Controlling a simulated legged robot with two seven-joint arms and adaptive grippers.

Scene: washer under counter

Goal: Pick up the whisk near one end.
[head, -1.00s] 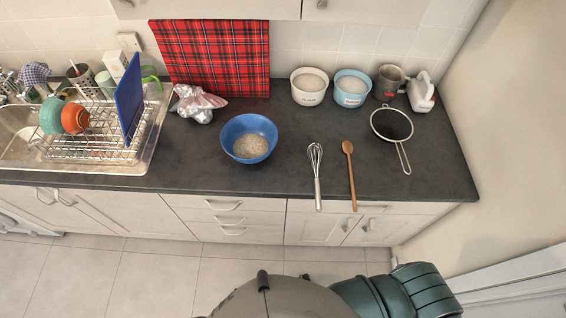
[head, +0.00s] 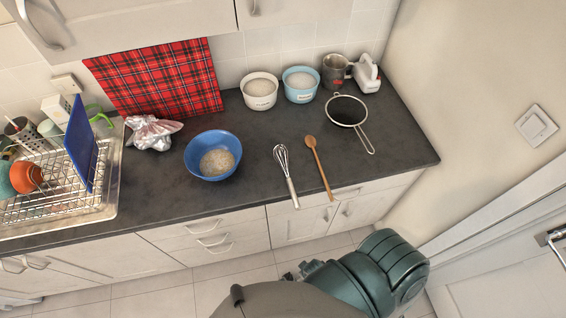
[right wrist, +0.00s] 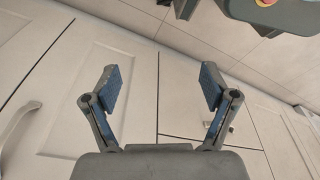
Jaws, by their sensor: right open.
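The whisk (head: 286,176) lies on the dark counter, its wire head toward the wall and its metal handle reaching the front edge. It lies between the blue bowl and the wooden spoon. My right gripper (right wrist: 160,88) is open and empty in the right wrist view, facing pale cabinet fronts, with no whisk in that view. In the head view only part of my right arm shows at the bottom, below the counter and well short of the whisk. My left gripper is not in view.
On the counter (head: 150,203) a wooden spoon (head: 319,168) lies close right of the whisk. A blue bowl (head: 212,155) stands to its left, a sieve (head: 347,111) to its right. White and blue tubs (head: 300,85) stand behind. Cabinet handles (head: 212,241) jut out below.

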